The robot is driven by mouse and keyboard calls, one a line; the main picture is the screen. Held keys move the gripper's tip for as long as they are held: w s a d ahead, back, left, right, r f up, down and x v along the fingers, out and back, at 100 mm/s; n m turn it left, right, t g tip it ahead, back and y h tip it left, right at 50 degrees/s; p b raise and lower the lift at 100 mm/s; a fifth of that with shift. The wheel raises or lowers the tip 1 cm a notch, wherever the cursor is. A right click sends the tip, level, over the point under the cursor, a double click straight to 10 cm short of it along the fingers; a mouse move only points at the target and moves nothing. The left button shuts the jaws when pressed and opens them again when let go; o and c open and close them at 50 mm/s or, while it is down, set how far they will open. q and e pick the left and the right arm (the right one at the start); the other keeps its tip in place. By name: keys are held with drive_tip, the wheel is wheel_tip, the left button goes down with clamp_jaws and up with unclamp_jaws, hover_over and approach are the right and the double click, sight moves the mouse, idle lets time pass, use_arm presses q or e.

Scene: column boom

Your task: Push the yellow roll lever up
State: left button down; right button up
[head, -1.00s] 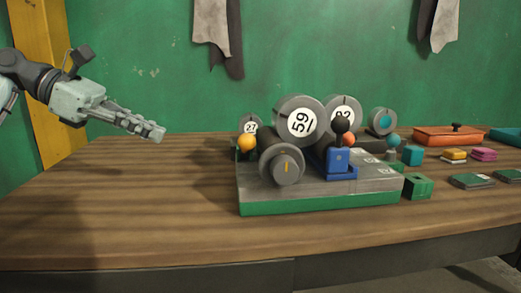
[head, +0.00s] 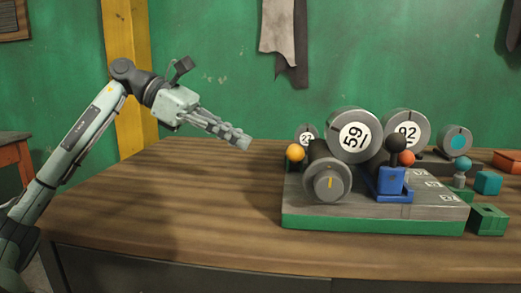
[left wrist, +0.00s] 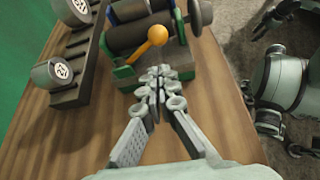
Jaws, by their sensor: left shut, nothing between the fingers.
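The yellow roll lever shows as a yellow-orange ball (head: 295,153) at the left end of the console (head: 375,222), a grey-topped block with a green base. In the left wrist view the lever (left wrist: 157,36) has a ball on a yellow arm, just beyond my fingertips. My left gripper (head: 243,140) is shut and empty. It is in the air to the left of the ball, with a clear gap between them in the head view. In the left wrist view its fingertips (left wrist: 157,78) meet below the ball.
A green block (head: 488,219) lies at the right. The table left of the console is clear.

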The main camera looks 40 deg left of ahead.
sight(295, 158)
use_arm(q)
drive_tip(key=p+x, duration=0.1)
drive_tip(key=x, duration=0.8)
drive_tip(key=shift+p, duration=0.4)
use_arm(e)
drive_tip(key=x, duration=0.3)
drive_tip(key=a+x, duration=0.1)
drive_tip(key=x, duration=0.1)
drive_tip(key=shift+f, duration=0.2)
use_arm(q)
drive_tip(key=shift+r, duration=0.1)
use_arm(e)
drive_tip(key=shift+w, duration=0.1)
